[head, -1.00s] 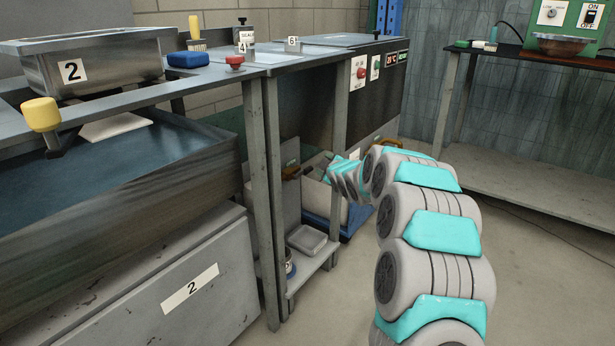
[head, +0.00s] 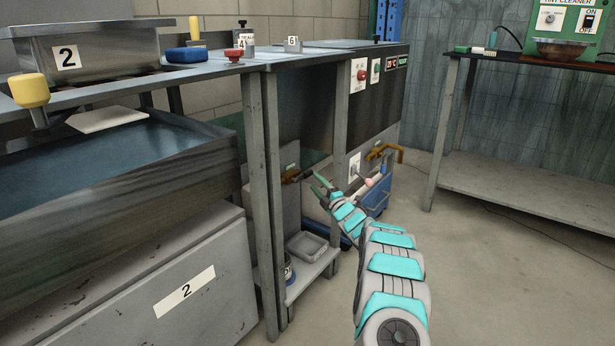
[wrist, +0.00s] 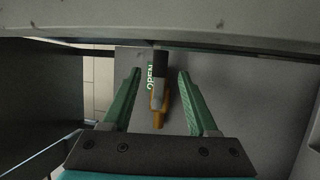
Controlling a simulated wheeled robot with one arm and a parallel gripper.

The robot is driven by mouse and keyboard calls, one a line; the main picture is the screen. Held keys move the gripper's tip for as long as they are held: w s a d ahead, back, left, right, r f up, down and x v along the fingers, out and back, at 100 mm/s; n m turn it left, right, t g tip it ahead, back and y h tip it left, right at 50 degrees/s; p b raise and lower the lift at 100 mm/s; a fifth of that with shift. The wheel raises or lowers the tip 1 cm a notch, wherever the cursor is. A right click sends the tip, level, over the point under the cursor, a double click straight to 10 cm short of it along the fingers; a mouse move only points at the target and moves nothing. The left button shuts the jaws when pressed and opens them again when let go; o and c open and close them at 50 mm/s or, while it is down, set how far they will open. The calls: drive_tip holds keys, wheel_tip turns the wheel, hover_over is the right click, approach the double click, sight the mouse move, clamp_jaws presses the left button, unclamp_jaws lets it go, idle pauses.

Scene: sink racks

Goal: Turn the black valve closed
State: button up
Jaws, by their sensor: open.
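The black valve handle (wrist: 160,64) shows in the wrist view, on a grey panel beside a white-green "OPEN" label (wrist: 150,78). A brass pipe (wrist: 158,112) with a fork-like end lies below it in the picture. My gripper (wrist: 160,76) is open, with one green finger on each side of the handle and visible gaps between. In the head view my gripper (head: 321,187) is under the bench, close to a dark handle and brass pipe (head: 292,176). Contact cannot be told there.
A bench leg (head: 340,150) stands close to my gripper. A low shelf (head: 312,268) holds a grey tray (head: 307,244). The floor (head: 480,270) at right is clear.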

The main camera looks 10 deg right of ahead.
sight(308, 174)
drive_tip(key=shift+x, duration=3.35)
clamp_jaws()
